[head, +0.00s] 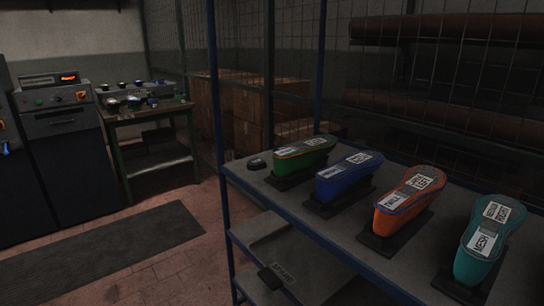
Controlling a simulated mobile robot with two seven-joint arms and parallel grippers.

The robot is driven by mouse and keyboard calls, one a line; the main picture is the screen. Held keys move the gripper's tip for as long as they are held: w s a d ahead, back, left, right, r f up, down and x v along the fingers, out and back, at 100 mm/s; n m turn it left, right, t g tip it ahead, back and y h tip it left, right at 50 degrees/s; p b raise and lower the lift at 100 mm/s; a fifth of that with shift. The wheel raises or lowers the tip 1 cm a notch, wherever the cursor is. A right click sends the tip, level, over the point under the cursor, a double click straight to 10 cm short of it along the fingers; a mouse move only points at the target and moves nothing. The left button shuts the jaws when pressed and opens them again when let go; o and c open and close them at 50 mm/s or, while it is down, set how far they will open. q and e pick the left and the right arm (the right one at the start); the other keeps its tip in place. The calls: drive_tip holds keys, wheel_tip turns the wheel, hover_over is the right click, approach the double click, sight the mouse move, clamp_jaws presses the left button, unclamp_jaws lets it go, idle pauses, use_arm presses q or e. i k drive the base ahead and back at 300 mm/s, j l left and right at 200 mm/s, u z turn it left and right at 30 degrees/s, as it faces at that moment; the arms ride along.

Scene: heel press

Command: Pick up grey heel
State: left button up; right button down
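No piece is plainly marked as the grey heel. Another small dark piece (271,278) sits on the lower shelf near a label that seems to read "SPARE". The view is too dim to tell which of them is the grey heel. Neither of my grippers shows in the head view.
The rack's upper shelf (334,226) holds green (300,156), blue (345,178), orange (403,205) and teal (484,248) shoe forms on dark stands. A blue rack post (216,120) rises at its left. A cluttered bench (150,113) and machine (60,122) stand far left. Floor between is open.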

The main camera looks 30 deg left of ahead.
sight(255, 164)
drive_tip(key=i+j+z, duration=0.1)
drive_tip(key=j+z, duration=0.4)
drive_tip(key=j, duration=0.6)
drive_tip(key=j+z, duration=0.5)
drive_tip(key=j, duration=0.55)
drive_tip(key=k, duration=0.1)
